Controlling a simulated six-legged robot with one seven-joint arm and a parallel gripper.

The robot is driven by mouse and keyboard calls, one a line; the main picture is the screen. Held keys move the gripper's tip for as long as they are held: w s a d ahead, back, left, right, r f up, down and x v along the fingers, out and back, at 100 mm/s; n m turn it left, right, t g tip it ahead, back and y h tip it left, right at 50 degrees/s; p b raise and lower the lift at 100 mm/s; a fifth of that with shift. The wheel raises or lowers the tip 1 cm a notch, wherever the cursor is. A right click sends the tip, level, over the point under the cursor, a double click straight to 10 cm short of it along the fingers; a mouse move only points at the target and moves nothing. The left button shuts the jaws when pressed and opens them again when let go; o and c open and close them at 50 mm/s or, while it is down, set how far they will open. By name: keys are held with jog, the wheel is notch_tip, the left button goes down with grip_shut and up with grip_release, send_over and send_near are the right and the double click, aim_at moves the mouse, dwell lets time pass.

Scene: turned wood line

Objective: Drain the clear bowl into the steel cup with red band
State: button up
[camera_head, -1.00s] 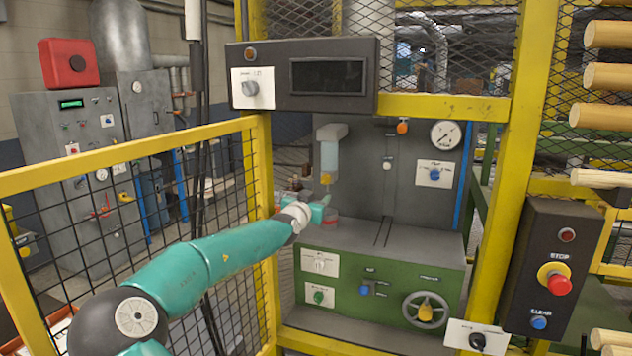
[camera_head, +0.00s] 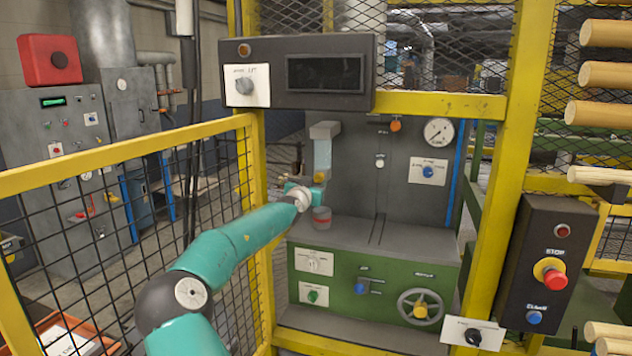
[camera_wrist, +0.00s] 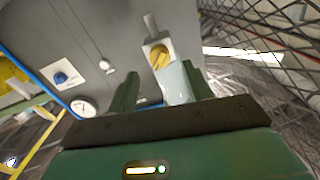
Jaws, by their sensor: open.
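The clear bowl (camera_head: 323,155) hangs under a grey head on the machine's back panel and looks pale blue. A yellow drain piece (camera_head: 320,177) is at its lower end. The steel cup with red band (camera_head: 321,217) stands upright on the grey ledge below the bowl. My gripper (camera_head: 304,188) is just left of the drain piece and above the cup. In the wrist view, my gripper's two dark green fingers (camera_wrist: 161,90) are apart with nothing clamped between them. The bowl (camera_wrist: 181,84) and yellow drain piece (camera_wrist: 159,56) show beyond them; the cup does not show there.
A yellow mesh fence (camera_head: 130,155) stands left of my arm, and a yellow post (camera_head: 505,170) is at the right. A black control box (camera_head: 308,73) overhangs the opening. The grey ledge (camera_head: 400,238) right of the cup is clear.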

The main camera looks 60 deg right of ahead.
aim_at(317, 179)
jog(key=shift+w+d, duration=0.15)
jog(key=shift+d, duration=0.85)
jog(key=shift+w+d, duration=0.15)
jog(key=shift+d, duration=0.8)
jog(key=shift+c, duration=0.4)
jog(key=c, duration=0.9)
